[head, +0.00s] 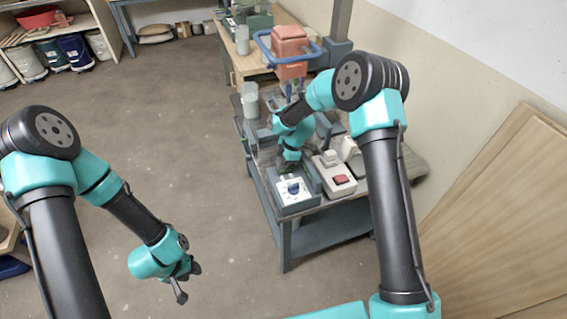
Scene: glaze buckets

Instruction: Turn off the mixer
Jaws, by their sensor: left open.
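The mixer (291,45) has an orange-red body with a blue ring-shaped handle and stands at the back of the workbench. A control box (294,198) with a white face and a dark dial mark sits at the bench's front edge. Beside it on the right is a pale box (334,188) with a red switch (343,180). My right gripper (287,172) points down just behind the white-faced control box; its fingers are small and partly hidden, and contact is unclear. My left gripper (188,281) is open and empty over the floor, away from the bench.
The grey workbench (334,229) also carries translucent containers (250,100) at its left edge. Another wooden table (234,58) stands behind. Shelves with buckets (75,50) are at the back left. Wooden boards (500,220) lean on the right wall. The floor between is clear.

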